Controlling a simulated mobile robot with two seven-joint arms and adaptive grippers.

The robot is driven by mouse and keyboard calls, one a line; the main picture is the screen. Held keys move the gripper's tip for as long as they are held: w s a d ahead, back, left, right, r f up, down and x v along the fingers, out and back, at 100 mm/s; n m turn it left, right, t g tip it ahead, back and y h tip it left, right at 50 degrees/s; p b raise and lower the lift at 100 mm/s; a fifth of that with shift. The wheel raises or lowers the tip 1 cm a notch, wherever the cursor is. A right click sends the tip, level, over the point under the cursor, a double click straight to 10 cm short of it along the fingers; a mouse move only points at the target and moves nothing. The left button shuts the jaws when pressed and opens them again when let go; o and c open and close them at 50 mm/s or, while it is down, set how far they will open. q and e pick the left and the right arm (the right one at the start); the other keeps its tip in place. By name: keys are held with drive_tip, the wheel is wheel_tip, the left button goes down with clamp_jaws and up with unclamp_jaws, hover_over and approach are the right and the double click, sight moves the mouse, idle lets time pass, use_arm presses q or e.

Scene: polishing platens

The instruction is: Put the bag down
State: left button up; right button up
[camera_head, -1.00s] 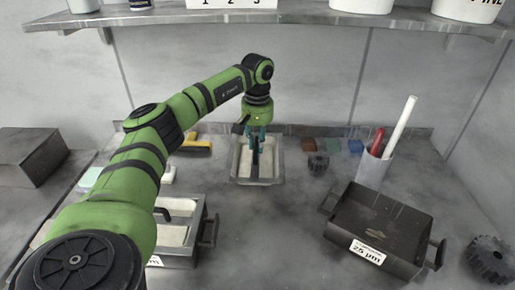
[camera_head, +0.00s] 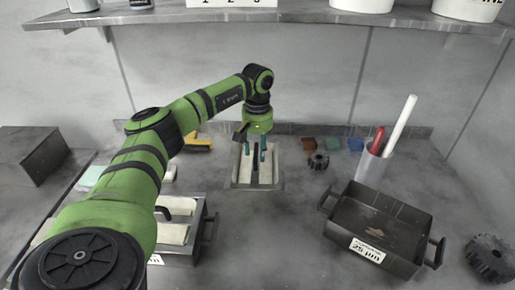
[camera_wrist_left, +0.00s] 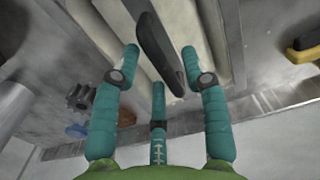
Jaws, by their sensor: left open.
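No bag can be made out in either view. My left gripper (camera_head: 255,156) is open above the small metal tray (camera_head: 234,184) at the back middle of the bench. A pale block with a dark upright handle (camera_head: 256,160) sits in this tray. In the left wrist view, the fingers of my left gripper (camera_wrist_left: 160,52) are spread, with the dark handle (camera_wrist_left: 158,48) between and beyond their tips. The handle stands apart from the fingers there. My right gripper is not in view.
A dark tray (camera_head: 377,222) labelled 25 µm stands at the right, with a cup (camera_head: 371,170) behind it. Another tray (camera_head: 186,251) with pale blocks is at the left front. A small gear (camera_head: 319,160) lies right of the middle tray. The middle foreground is clear.

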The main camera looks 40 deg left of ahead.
use_arm(q)
wheel_tip(320, 180, up, 8)
drive_tip(key=shift+f, duration=0.2)
idle(0.6)
